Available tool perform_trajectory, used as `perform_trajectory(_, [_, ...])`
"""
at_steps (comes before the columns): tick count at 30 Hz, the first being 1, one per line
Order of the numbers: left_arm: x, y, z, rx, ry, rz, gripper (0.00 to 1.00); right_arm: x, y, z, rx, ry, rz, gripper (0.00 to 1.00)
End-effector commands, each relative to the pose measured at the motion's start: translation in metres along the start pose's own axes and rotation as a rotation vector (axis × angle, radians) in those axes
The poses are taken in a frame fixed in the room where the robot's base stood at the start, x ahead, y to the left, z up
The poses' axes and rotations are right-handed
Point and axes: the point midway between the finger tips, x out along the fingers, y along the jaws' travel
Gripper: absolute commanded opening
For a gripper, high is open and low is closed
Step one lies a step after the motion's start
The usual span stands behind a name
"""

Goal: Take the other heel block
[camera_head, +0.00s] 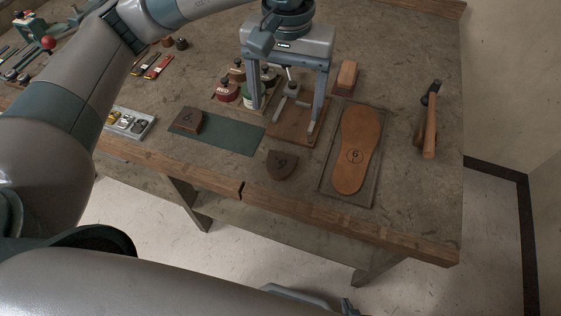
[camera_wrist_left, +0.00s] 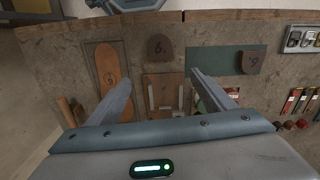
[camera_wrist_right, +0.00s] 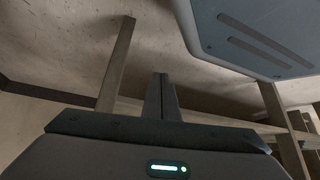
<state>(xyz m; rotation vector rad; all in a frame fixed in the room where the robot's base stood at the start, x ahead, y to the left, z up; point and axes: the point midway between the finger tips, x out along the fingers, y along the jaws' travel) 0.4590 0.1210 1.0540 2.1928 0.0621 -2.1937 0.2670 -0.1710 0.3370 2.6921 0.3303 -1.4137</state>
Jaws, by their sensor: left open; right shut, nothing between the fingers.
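One brown heel block marked 6 lies on the left end of the green mat; it shows in the head view (camera_head: 187,121) and the left wrist view (camera_wrist_left: 254,62). The other heel block (camera_head: 283,166) lies on the bare bench near its front edge, and shows in the left wrist view (camera_wrist_left: 160,47). Its mark is upside down in the head view. My left gripper (camera_head: 286,121) points down, open and empty, over a wooden base with a metal bracket (camera_wrist_left: 165,95), behind the front-edge block. My right gripper (camera_wrist_right: 160,76) is shut and empty, low near the bench's underside.
A tan sole (camera_head: 355,150) lies in a shallow tray at the right, with a hammer (camera_head: 430,125) beyond it. A brown block (camera_head: 346,77), several jars (camera_head: 227,92) and a tray of metal parts (camera_head: 118,133) are around. The green mat (camera_head: 235,135) is bare right of its block.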

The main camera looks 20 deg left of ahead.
Motion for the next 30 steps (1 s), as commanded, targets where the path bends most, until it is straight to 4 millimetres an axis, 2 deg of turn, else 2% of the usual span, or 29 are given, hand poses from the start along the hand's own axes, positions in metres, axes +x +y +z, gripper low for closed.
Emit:
perform_trajectory(11, [0.052,-0.001,0.001,-0.001,-0.004,-0.001,0.76,-0.017,0.015,0.051,-0.005,-0.127,0.016,0.00])
perform_trajectory(15, [0.075,-0.001,0.001,-0.002,-0.005,-0.001,0.76,-0.024,0.019,0.078,-0.005,-0.199,0.022,0.00])
perform_trajectory(18, [0.089,-0.001,0.001,-0.002,-0.004,-0.001,0.76,-0.030,0.021,0.091,-0.005,-0.234,0.024,0.00])
perform_trajectory(24, [0.104,0.000,0.001,0.000,-0.001,0.000,0.76,-0.035,0.023,0.106,-0.004,-0.270,0.027,0.00])
perform_trajectory(30, [0.106,0.000,0.000,0.000,0.001,0.000,0.76,-0.035,0.023,0.107,-0.004,-0.272,0.027,0.00])
